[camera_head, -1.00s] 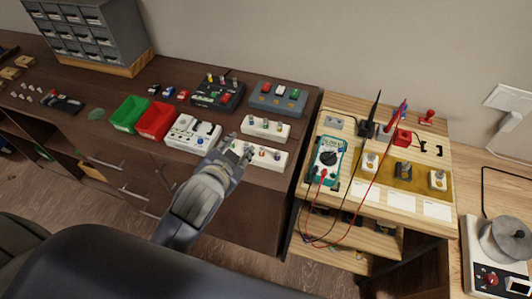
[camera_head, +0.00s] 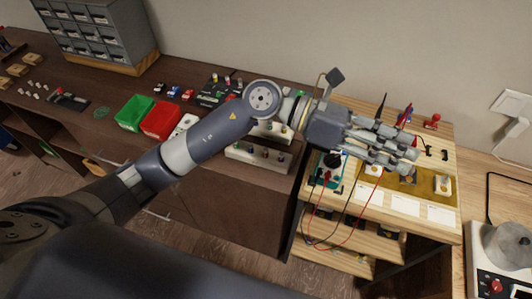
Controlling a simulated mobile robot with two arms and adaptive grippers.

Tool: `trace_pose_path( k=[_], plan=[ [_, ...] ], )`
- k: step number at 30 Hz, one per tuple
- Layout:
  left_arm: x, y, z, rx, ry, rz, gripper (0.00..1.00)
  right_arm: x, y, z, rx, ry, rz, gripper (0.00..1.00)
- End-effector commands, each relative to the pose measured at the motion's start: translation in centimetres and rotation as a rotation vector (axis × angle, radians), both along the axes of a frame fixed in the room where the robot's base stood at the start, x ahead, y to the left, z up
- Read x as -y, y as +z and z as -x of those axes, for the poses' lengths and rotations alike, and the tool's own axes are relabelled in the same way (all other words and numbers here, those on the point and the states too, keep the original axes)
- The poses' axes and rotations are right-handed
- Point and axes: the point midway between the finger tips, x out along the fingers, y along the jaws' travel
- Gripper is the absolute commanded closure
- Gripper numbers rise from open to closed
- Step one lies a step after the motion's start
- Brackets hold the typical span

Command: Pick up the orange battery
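My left gripper (camera_head: 411,157) reaches in over the wooden bench at the right, above the yellow tray (camera_head: 452,196). Its fingers look spread apart, and I see nothing between them. I cannot single out an orange battery. Small upright pieces stand in a white rack (camera_head: 245,157) on the dark bench, but they are too small to tell apart. The tray bears a white-based holder (camera_head: 443,185) with a yellowish piece; my gripper partly hides the other holders. My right gripper is not in view.
A teal multimeter (camera_head: 325,170) with red and black leads lies below the gripper. A red-topped tool (camera_head: 432,122) stands at the back. White cards lie along the wooden bench's front.

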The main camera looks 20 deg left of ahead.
Motion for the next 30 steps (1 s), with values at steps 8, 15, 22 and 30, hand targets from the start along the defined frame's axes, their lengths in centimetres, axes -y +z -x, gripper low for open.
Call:
trace_pose_path(
  k=[8,15,22,30],
  plan=[
    [-9.8,-11.1,-4.2,0.335,-0.215,-0.781,0.65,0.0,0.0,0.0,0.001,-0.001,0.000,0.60],
    [-21.6,-12.1,-8.5,0.383,-0.284,-1.295,0.65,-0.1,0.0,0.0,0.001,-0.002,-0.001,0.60],
    [-25.2,-12.3,-9.2,0.363,-0.299,-1.433,0.65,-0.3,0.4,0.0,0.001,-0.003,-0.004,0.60],
    [-25.1,-16.3,-9.2,0.363,-0.298,-1.430,0.65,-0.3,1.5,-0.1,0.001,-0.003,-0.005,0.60]
  ],
)
